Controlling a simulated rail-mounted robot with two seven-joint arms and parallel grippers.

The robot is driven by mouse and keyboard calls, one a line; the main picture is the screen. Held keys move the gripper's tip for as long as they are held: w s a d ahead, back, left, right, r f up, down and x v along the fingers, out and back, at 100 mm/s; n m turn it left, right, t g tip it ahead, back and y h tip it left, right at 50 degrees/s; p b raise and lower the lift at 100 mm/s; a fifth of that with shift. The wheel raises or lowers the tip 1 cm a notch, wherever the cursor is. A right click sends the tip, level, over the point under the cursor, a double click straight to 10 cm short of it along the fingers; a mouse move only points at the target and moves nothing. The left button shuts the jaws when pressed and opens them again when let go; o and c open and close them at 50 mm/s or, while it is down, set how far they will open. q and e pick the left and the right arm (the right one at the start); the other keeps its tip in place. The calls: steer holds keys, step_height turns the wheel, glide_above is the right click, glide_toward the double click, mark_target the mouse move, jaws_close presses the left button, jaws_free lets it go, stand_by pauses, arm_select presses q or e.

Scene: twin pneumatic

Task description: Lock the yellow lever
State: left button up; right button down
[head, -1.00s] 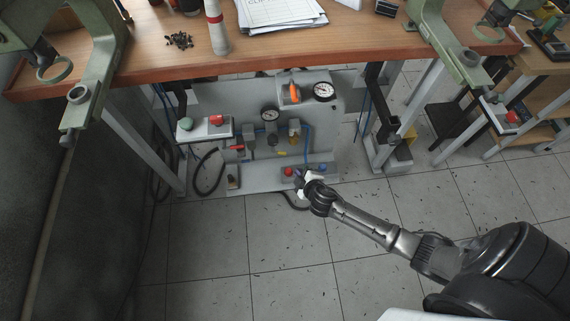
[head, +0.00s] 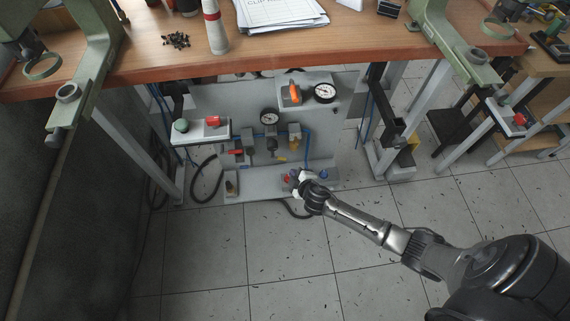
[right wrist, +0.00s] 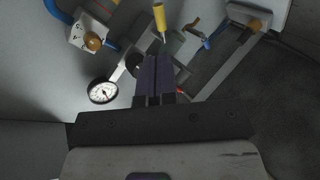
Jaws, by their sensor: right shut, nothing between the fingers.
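The yellow lever (head: 281,159) is a small yellow piece low on the grey pneumatic panel under the bench in the head view. In the right wrist view a yellow handle (right wrist: 159,18) points down at the top middle, just beyond the fingertips. My right gripper (head: 298,177) is low in front of the panel, below and slightly right of the yellow lever in the head view. Its dark fingers (right wrist: 154,62) are shut together and empty, apart from the handle in the picture. Whether they touch anything behind them cannot be told. My left gripper does not show.
A red-handled valve (head: 235,152) is at left. A red knob (head: 287,177) and blue knob (head: 323,174) flank my gripper. The wooden bench (head: 330,42) overhangs the panel.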

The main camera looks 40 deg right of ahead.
mark_target(282, 159)
steer(key=shift+b+x, duration=2.45)
steer(key=shift+x, duration=2.4)
